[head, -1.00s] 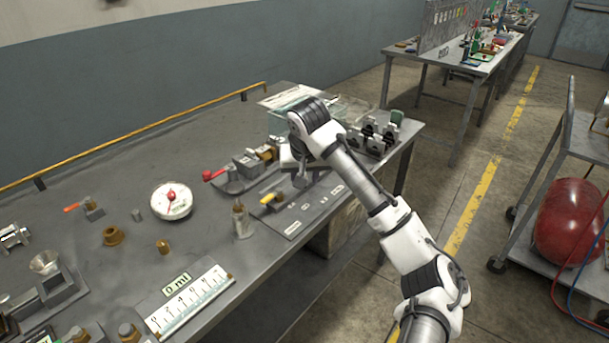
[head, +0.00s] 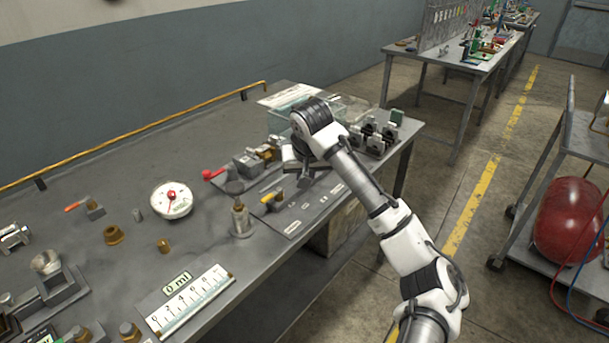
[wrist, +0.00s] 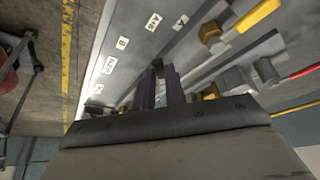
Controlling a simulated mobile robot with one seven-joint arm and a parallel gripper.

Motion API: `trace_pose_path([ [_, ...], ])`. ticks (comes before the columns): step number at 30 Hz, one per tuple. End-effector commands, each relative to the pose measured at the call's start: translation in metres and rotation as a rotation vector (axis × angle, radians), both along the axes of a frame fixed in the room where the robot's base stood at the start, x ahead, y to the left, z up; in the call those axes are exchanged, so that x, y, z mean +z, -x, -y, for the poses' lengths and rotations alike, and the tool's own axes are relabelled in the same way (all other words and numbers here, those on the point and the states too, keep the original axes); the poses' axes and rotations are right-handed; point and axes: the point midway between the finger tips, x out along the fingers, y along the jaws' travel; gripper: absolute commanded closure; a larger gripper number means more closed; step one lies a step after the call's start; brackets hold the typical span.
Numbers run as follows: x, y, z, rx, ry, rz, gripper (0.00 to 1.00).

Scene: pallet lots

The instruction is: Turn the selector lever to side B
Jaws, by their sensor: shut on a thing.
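The labelled plate (head: 305,207) lies along the bench's front edge, with small white letter tags. In the wrist view, its tags (wrist: 122,43) run down the left, one reading B. My gripper (head: 303,180) is over the plate's far part, pointing down. In the wrist view, my gripper (wrist: 165,85) is shut on a small dark piece (wrist: 157,66) that appears to be the selector lever. The fingers and wrist hide most of it, so its angle cannot be told.
A red-knobbed lever (head: 213,174) stands behind the plate. Black clamps (head: 375,137) and a clear tray (head: 350,112) are by the far end. The floor aisle at right is open.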

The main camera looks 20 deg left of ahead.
Motion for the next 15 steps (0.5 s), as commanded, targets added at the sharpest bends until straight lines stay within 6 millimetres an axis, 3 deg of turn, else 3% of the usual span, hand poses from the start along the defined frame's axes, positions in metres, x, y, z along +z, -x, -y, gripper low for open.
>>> trace_pose_path([
  [15, 0.003, -0.012, 0.015, 0.383, -0.003, -0.004, 1.0],
])
